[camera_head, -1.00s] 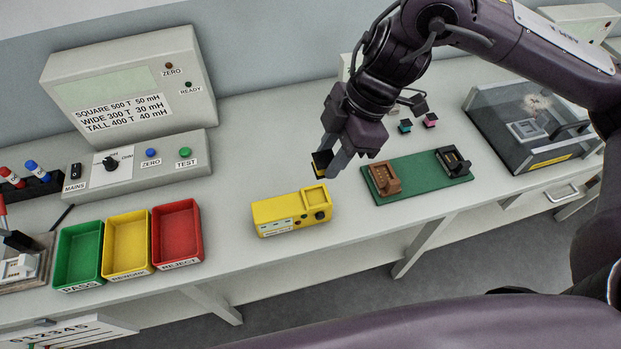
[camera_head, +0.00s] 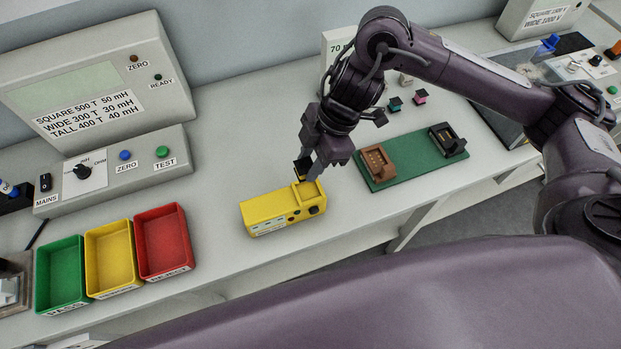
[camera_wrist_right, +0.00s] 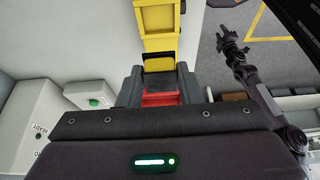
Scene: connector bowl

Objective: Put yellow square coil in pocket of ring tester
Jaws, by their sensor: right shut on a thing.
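The yellow ring tester (camera_head: 268,210) lies on the bench, with its square pocket (camera_head: 304,191) at the right end. My right gripper (camera_head: 310,172) is shut on the yellow square coil (camera_head: 301,168), a small black piece with a little yellow showing. It is held at the pocket's back edge, close above it; I cannot tell if they touch. In the right wrist view the coil (camera_wrist_right: 158,64) sits between the fingertips, with the tester (camera_wrist_right: 158,22) beyond. A dark arm end, seemingly my left gripper (camera_wrist_right: 228,42), shows there; its jaws are unclear.
Green (camera_head: 62,277), yellow (camera_head: 112,260) and red (camera_head: 163,244) trays stand left of the tester. A green board (camera_head: 408,166) with brown (camera_head: 376,164) and black (camera_head: 447,141) sockets lies to its right. A meter console (camera_head: 110,170) stands at back left. Bench around the tester is clear.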

